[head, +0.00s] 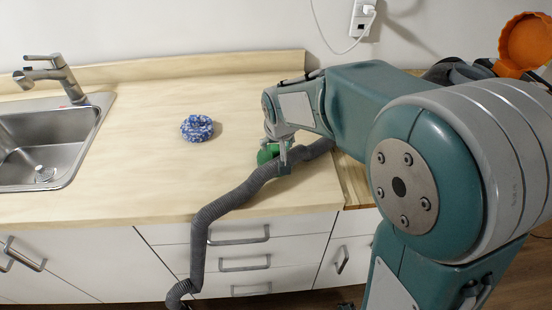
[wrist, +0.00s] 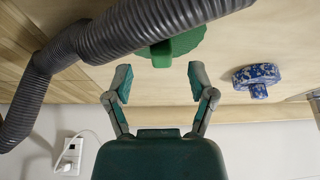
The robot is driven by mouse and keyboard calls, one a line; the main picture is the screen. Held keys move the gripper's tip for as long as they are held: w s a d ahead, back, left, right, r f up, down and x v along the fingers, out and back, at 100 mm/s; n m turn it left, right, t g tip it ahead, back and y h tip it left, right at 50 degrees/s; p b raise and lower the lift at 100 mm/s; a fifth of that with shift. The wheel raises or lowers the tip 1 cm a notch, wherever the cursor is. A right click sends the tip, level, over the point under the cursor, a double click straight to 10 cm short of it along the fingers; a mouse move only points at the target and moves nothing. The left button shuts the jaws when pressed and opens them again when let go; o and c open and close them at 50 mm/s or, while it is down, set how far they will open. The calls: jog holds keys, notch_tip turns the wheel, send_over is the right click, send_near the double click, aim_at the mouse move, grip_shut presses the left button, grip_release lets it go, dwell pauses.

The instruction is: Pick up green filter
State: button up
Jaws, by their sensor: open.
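The green filter (head: 267,153) lies on the wooden counter (head: 140,180), partly hidden behind my gripper in the head view. In the wrist view the green filter (wrist: 178,46) shows a round edge and a short tab, with a grey corrugated hose crossing in front of it. My gripper (wrist: 158,82) is open and empty, its two fingers spread on either side of the filter's tab and short of it. In the head view my gripper (head: 284,160) is over the right part of the counter.
A blue-and-white patterned round object (head: 196,128) lies on the counter left of the filter. A sink with a faucet (head: 48,75) is at the far left. The grey hose (head: 225,205) hangs over the counter's front edge.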

aim_at(276, 148)
jog(key=x, duration=0.4)
jog(key=shift+a, duration=0.35)
jog(key=shift+w+d, duration=0.1)
jog(key=shift+d, duration=0.2)
jog(key=c, duration=0.9)
jog(key=shift+a, duration=0.1)
grip_shut()
